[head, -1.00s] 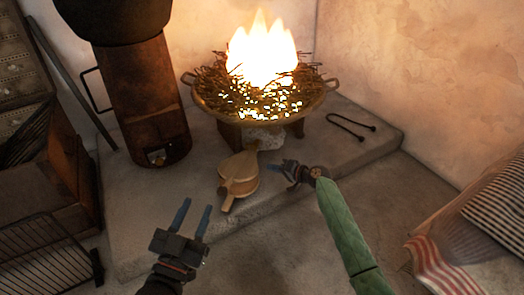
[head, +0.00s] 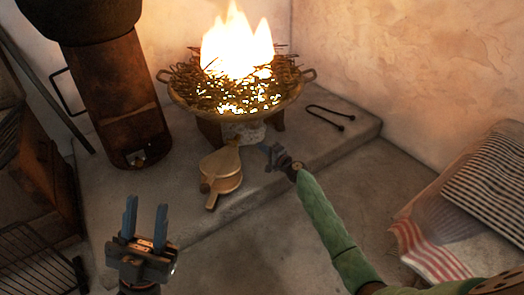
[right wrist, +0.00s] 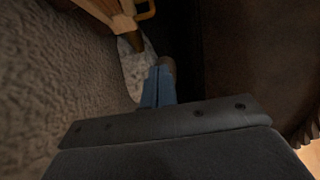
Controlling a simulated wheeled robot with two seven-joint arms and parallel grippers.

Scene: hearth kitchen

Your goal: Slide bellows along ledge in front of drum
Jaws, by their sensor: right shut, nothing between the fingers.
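The wooden bellows (head: 222,172) lie flat on the stone ledge (head: 110,205), nozzle toward the fire bowl and handles toward the ledge's front edge. The rusty drum (head: 122,105) stands on the ledge to their left, a dark pot on top. My right gripper (head: 267,151) is shut and empty, low at the right of the bellows' nozzle end, apart from their body. In the right wrist view its blue fingers (right wrist: 158,88) are together, with part of the bellows (right wrist: 95,8) at the top. My left gripper (head: 146,218) is open and empty, in front of the ledge.
Black tongs (head: 328,115) lie on the ledge at right. A wire rack (head: 35,262) is at lower left, striped cloths (head: 440,235) at right. The ledge between bellows and drum looks clear.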

